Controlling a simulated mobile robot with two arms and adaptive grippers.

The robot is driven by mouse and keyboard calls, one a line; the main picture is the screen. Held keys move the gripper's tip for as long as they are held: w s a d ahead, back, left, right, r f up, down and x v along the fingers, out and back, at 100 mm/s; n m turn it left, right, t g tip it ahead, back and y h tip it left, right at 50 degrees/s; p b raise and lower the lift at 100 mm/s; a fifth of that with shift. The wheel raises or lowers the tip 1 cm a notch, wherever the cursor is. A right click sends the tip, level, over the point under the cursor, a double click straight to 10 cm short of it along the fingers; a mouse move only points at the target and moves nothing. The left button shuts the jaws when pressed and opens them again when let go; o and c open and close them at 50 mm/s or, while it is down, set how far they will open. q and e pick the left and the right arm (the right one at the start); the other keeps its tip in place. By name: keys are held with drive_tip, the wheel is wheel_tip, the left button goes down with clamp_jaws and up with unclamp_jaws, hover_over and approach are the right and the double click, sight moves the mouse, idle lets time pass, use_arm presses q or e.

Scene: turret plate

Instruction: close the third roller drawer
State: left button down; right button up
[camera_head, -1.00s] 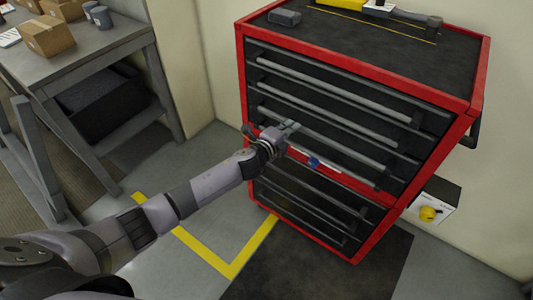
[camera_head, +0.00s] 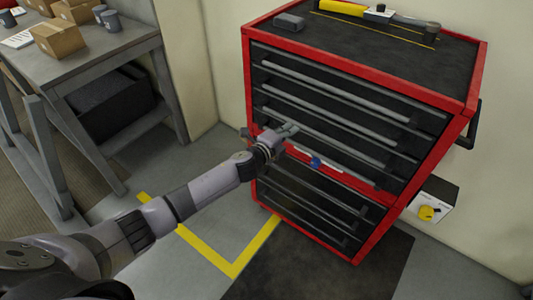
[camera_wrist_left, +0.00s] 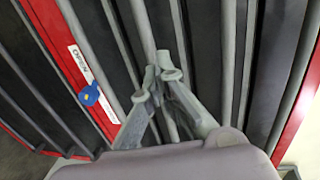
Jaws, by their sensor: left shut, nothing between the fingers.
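The red and black roller cabinet (camera_head: 425,165) stands in the middle right of the head view, with several dark drawers fronted by long grey bar handles. The third drawer's handle (camera_head: 335,143) appears to be the third bar from the top, but its exact gap from the cabinet face is hard to tell. My left gripper (camera_head: 290,128) is at the left part of the drawer fronts, close to that bar. In the wrist view, its fingertips (camera_wrist_left: 161,73) are together and empty, in front of a grey bar; contact cannot be told. My right gripper is not in view.
A blue tag (camera_head: 315,162) and white label are on the red strip below the upper drawers. A grey workbench (camera_head: 105,50) with boxes stands at left. A side handle (camera_head: 474,125) and a yellow-knobbed box (camera_head: 430,213) are at right. Floor in front is open.

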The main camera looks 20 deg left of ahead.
use_arm(q)
drive_tip(key=b+v, duration=0.1)
drive_tip(key=v, duration=0.9)
drive_tip(key=s+a+f+n+g+y, duration=0.1)
drive_tip(key=s+a+f+n+g, duration=0.2)
drive_tip(key=f, duration=0.7)
drive_tip(key=s+a+f+n+g+y, duration=0.15)
drive_tip(key=s+a+f+n, duration=0.35)
drive_tip(key=f, duration=0.6)
drive_tip(key=s+a+f+n+g+y, duration=0.15)
drive_tip(key=s+f, duration=0.35)
drive_tip(key=f, duration=0.5)
drive_tip(key=s+f+n+g+y, duration=0.1)
drive_tip(key=s+f+n+g, duration=0.35)
drive_tip(key=s+f, duration=0.95)
drive_tip(key=s+d+f+n+g, duration=0.1)
drive_tip(key=s+f+n, duration=0.1)
drive_tip(key=s, duration=1)
drive_tip(key=s+d+f+n+g, duration=0.2)
drive_tip(key=s+f+n, duration=0.1)
drive_tip(key=s, duration=0.9)
drive_tip(key=shift+s+f, duration=0.25)
drive_tip(key=shift+s, duration=0.1)
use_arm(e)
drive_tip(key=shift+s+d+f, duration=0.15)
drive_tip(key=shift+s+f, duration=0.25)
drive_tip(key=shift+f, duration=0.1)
